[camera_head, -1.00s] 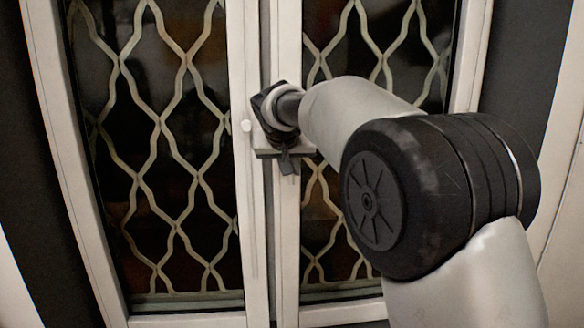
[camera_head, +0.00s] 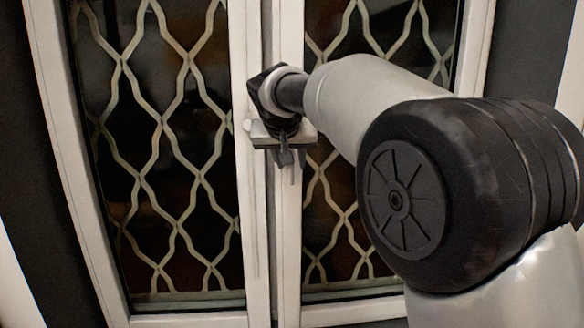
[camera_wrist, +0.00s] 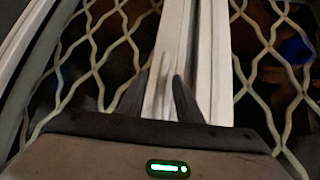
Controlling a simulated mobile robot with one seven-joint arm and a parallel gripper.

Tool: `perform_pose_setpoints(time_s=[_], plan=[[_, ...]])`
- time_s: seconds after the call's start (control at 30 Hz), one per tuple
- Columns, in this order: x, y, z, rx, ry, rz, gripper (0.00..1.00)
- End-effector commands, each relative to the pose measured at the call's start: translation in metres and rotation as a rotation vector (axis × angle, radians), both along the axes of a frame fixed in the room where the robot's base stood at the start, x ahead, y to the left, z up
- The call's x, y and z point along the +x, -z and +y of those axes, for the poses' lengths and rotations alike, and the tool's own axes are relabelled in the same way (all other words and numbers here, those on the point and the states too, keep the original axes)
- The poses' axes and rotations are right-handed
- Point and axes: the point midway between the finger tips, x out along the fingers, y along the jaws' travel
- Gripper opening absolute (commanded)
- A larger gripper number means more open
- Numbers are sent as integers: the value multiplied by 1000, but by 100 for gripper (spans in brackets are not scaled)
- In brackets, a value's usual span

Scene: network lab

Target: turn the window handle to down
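The window has two tall panes behind wavy lattice, with white frame bars (camera_head: 287,230) meeting in the middle. A small white knob-like part (camera_head: 247,125) shows on the middle bar, just left of my gripper; I cannot tell whether it belongs to the handle. My gripper (camera_head: 287,158) is in front of the middle bars, fingers partly hidden by its own body. In the wrist view its two dark fingers (camera_wrist: 160,85) stand apart on either side of a pale, narrow, upright shape (camera_wrist: 159,98), which may be the handle. I cannot tell whether they touch it. The handle's angle is unclear.
Pale lattice (camera_head: 160,125) covers the dark left pane, close beside my gripper. The right pane is partly hidden by my arm. A white outer frame (camera_head: 62,150) and dark wall strips (camera_head: 30,170) border the window.

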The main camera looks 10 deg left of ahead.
Motion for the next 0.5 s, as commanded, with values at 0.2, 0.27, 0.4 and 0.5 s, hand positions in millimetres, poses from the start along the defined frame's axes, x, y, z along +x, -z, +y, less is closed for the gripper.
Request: perform_pose_setpoints(time_s=[0.2,0.27,0.4,0.5], plan=[[-40,-41,-1,1,-2,-4,32],[-51,-51,-1,1,-2,-3,32],[-72,-71,-2,1,-2,-3,32],[-83,-82,-2,1,-2,-2,32]])
